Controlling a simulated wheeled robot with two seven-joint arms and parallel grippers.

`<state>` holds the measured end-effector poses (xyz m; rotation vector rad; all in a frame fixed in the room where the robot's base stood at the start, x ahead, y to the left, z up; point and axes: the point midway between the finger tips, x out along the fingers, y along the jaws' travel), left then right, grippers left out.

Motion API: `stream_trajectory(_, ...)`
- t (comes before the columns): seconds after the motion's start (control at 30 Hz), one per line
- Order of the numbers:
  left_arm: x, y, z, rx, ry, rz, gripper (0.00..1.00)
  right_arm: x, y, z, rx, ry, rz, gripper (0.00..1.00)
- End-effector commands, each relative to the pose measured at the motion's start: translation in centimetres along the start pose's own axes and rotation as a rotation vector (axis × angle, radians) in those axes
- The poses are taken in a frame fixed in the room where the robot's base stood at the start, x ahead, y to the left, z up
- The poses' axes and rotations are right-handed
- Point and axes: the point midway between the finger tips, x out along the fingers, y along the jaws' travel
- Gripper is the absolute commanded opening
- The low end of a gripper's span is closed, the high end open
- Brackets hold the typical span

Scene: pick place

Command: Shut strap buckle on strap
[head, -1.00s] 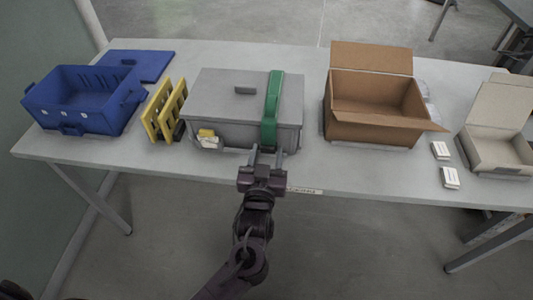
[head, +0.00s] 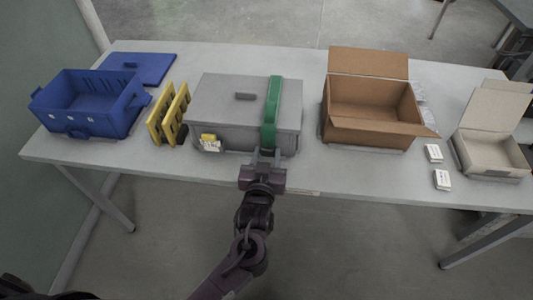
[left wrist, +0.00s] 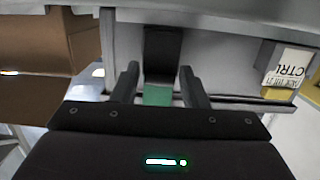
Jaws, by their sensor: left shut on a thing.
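A grey lidded case (head: 225,103) stands closed at the middle of the table. A green strap (head: 271,110) runs over the right part of its lid and down its front. My left gripper (head: 267,154) is at the strap's lower front end. In the left wrist view its two fingers (left wrist: 160,78) stand either side of a dark piece, which looks like the strap buckle (left wrist: 163,50), and a green piece of strap (left wrist: 157,95). It is shut on the buckle, though contact is hard to see. Whether the buckle is latched cannot be told. My right gripper is out of view.
A yellow rack (head: 167,113) and a blue open crate (head: 90,104) stand to the left, with a blue lid (head: 140,67) behind. An open cardboard box (head: 368,105) stands close on the right. Small white boxes (head: 441,180) and a pale open carton (head: 490,153) lie farther right.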

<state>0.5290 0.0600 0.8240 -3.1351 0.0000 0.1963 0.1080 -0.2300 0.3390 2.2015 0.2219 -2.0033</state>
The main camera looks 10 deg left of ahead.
Motion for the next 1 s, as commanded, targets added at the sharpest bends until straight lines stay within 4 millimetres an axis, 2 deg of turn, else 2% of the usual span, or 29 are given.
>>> stream_trajectory(0.03,0.0,0.0,0.0,0.0,0.001,0.0,0.43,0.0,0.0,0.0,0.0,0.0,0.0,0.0)
stream_trajectory(0.2,0.0,0.0,0.0,0.0,0.001,0.0,0.62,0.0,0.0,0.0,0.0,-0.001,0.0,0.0)
stream_trajectory(0.53,-0.5,0.0,0.0,-0.001,0.001,0.001,0.62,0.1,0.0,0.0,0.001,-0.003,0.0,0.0)
stream_trajectory(0.8,-4.9,0.0,0.2,0.0,-0.002,0.001,0.62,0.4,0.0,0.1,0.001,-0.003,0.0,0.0)
stream_trajectory(1.0,-7.3,0.0,0.1,0.0,0.001,0.0,0.62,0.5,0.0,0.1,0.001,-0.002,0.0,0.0)
